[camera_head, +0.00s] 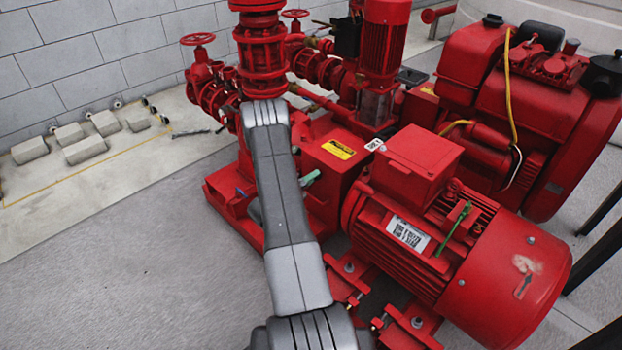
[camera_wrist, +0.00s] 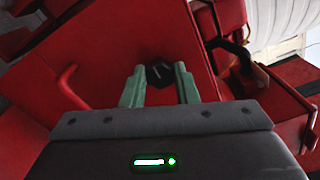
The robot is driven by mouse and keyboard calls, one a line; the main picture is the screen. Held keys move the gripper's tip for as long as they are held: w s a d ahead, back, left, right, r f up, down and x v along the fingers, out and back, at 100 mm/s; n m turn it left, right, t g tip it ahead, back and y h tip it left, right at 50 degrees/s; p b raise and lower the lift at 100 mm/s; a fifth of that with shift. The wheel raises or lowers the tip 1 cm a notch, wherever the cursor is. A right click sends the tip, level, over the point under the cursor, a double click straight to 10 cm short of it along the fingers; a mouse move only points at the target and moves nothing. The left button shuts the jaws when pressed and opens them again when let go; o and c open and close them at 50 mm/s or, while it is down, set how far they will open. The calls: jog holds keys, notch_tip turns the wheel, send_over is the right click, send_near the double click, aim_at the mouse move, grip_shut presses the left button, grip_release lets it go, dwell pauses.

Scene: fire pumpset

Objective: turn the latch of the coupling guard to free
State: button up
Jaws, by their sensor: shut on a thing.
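The coupling guard (camera_head: 325,167) is a red box with a yellow label between the red motor and the pump. In the wrist view its red face (camera_wrist: 110,50) fills the middle. The latch (camera_wrist: 160,73) is a small dark knob with a pale line on it, set on that face. My gripper (camera_wrist: 160,80) has its two green fingers on either side of the latch, shut on it. In the head view my grey arm hides most of my gripper; only a bit of a green finger (camera_head: 310,178) shows beside the guard.
The large red motor (camera_head: 455,235) stands close to the right of my arm. A red bar handle (camera_wrist: 72,88) sticks out at left in the wrist view. Red pipes and valves (camera_head: 262,50) stand behind. Concrete blocks (camera_head: 85,150) lie at the far left; the floor at left is clear.

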dwell(0.4)
jog(key=o, duration=1)
jog(key=p+v, duration=0.2)
jog(key=v, duration=1.2)
jog(key=shift+p, duration=0.4)
jog(key=b+x, duration=0.3)
jog(key=x, duration=1.1)
jog(key=shift+a, duration=0.1)
